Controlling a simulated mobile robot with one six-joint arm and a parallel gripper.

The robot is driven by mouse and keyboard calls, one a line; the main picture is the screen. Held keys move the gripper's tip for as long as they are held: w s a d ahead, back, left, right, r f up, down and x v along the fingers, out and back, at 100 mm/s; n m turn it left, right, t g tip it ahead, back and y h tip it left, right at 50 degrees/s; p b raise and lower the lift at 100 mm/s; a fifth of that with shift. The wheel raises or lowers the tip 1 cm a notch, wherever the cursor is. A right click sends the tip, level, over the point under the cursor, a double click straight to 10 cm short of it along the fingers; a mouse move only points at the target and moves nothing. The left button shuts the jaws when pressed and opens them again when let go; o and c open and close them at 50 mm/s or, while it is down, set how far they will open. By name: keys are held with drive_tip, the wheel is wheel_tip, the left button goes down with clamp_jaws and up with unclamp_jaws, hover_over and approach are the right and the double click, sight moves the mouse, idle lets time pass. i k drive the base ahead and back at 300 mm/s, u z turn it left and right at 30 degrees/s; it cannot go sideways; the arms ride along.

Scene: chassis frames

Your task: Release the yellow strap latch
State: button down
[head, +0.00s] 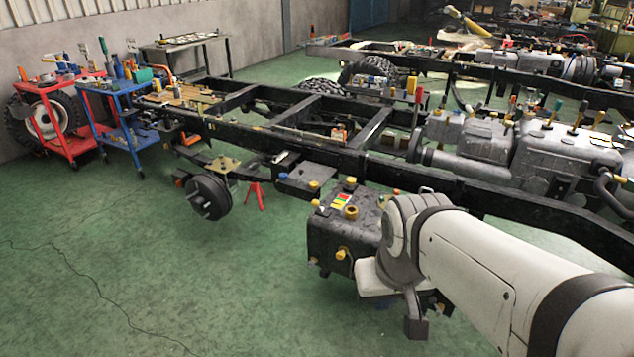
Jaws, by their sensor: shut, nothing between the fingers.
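A dark box (330,232) hangs under the near side of the black chassis frame, partly hidden by my arm. Several yellow parts are on it: a yellow round part (351,212) on top, and a small yellow fitting (341,253) on its front face. I cannot tell which one is the strap latch. My gripper (416,327) is at the end of my white arm, low in front of the box's right side. Its dark end points down, appears shut and holds nothing visible. My wrist hides the box's right part, and whether I touch it is unclear.
The black chassis frame (300,150) runs across the middle, with a wheel hub (208,197) and a red stand (255,194) below it. A blue cart (118,112) and a red cart (50,118) stand at left. The green floor (150,260) at front left is clear.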

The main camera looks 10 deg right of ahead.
sight(315, 202)
drive_tip(key=u, duration=0.15)
drive_tip(key=i, duration=0.95)
drive_tip(key=z, duration=0.05)
